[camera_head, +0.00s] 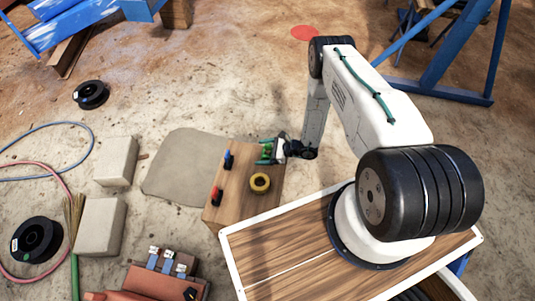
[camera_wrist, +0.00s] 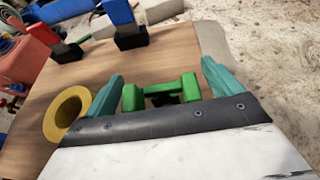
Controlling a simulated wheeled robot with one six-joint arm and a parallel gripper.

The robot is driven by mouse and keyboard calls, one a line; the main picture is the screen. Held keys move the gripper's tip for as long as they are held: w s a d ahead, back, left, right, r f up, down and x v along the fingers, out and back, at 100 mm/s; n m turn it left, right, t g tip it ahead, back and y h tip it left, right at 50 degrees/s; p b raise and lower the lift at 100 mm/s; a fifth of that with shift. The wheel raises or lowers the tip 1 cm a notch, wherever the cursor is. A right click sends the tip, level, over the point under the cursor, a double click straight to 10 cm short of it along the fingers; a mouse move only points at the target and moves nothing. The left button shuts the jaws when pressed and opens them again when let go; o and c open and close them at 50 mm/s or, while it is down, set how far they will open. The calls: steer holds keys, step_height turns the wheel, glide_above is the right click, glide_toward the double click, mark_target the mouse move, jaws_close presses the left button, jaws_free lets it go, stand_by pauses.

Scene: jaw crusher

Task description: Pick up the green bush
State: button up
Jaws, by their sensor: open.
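The green bush (camera_wrist: 188,88) lies on the wooden table top, a bright green piece with a gap in its middle. It also shows small in the head view (camera_head: 267,151), partly covered by my gripper. My gripper (camera_wrist: 162,80) is open, with one teal finger on each side of the green bush. The bush's near side is hidden behind the gripper's dark edge in the wrist view.
A yellow ring (camera_head: 260,184) stands close beside my gripper, near the left finger in the wrist view (camera_wrist: 67,112). A blue-topped piece (camera_head: 228,160) and a red-topped piece (camera_head: 216,196) stand along the left edge of the wooden table (camera_head: 238,205).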

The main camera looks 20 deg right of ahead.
steer(key=c, duration=1.2)
steer(key=shift+r, duration=0.1)
steer(key=shift+c, duration=0.2)
